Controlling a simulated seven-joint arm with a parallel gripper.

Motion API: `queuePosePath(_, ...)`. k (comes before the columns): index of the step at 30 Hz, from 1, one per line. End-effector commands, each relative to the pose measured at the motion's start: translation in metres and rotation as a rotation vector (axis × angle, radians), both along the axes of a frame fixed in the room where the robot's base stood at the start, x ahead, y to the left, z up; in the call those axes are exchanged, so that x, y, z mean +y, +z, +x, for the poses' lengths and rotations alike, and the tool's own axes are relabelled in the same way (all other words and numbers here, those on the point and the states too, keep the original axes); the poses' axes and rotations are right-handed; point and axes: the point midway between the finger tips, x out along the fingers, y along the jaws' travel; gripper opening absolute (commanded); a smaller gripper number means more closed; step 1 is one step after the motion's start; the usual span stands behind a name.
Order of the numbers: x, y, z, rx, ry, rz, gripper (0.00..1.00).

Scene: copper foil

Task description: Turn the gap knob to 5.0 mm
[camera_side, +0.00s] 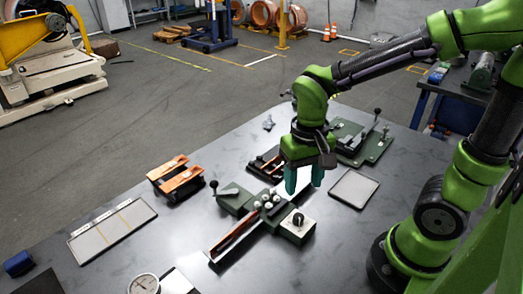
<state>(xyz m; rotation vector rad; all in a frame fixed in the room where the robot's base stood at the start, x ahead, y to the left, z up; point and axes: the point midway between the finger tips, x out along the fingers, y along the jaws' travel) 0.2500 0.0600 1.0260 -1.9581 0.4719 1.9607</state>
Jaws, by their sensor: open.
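A small black knob (298,219) sits on a white dial plate on the right end of a green-grey bench device (250,215). The dial's marks are too small to read. The device also has a lever with a black ball at its left, several pale round rollers in the middle and a long slot with a copper-coloured strip. My gripper (304,186) has teal fingers pointing down. It is open, with a gap between the fingers, and appears above and behind the knob in the picture, apart from it. Nothing shows between the fingers.
A shallow tray (369,190) lies right of the gripper. A green fixture with levers (362,140) and a dark tray (266,167) stand behind. An orange-topped rack (175,178), a flat pale tray (112,229) and a dial gauge (144,284) are to the left. Table front right is clear.

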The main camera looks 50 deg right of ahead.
Motion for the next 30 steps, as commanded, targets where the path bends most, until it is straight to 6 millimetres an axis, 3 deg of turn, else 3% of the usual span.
queuePosePath(9,0.000,-0.070,-0.001,0.007,0.002,0.000,0.54)
queuePosePath(15,0.000,-0.096,-0.001,0.003,0.001,0.000,0.54)
queuePosePath(28,0.000,-0.105,0.000,-0.002,0.001,0.001,0.54)
queuePosePath(30,0.000,-0.105,0.000,-0.002,0.001,0.001,0.43)
